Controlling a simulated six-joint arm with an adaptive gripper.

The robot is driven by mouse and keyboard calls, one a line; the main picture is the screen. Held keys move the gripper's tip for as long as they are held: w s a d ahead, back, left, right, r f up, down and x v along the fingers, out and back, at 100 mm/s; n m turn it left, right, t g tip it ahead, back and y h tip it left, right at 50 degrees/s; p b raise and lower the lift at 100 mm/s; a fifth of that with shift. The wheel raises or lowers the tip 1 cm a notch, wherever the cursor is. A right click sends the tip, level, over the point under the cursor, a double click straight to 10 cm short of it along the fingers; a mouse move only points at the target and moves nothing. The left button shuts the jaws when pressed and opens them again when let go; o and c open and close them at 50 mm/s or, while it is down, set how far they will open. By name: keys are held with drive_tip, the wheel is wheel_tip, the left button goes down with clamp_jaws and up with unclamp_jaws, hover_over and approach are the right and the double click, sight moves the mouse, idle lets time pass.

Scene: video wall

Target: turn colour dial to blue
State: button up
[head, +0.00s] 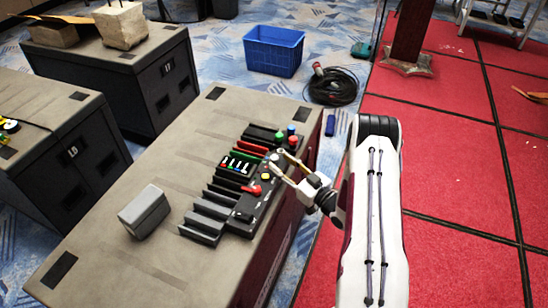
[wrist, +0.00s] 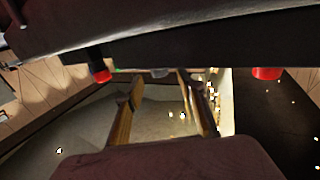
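A dark control panel (head: 243,207) with sliders, buttons and knobs lies on a grey case top in the head view. A small block with red, green and blue marks (head: 238,164) sits in its middle. I cannot tell for sure which knob is the colour dial, or its setting. My gripper (head: 280,157) is over the panel's right edge, close to the small knobs, its two fingers apart with nothing seen between them. In the wrist view the fingers (wrist: 160,76) are also apart, beneath a dark edge. Whether they touch a knob is unclear.
A grey block (head: 145,211) lies on the case top (head: 112,245) to the left. A blue crate (head: 273,50) and coiled cable (head: 333,86) are on the floor behind.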

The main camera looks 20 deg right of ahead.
sight(277, 160)
drive_tip(key=shift+x, duration=2.3)
clamp_jaws()
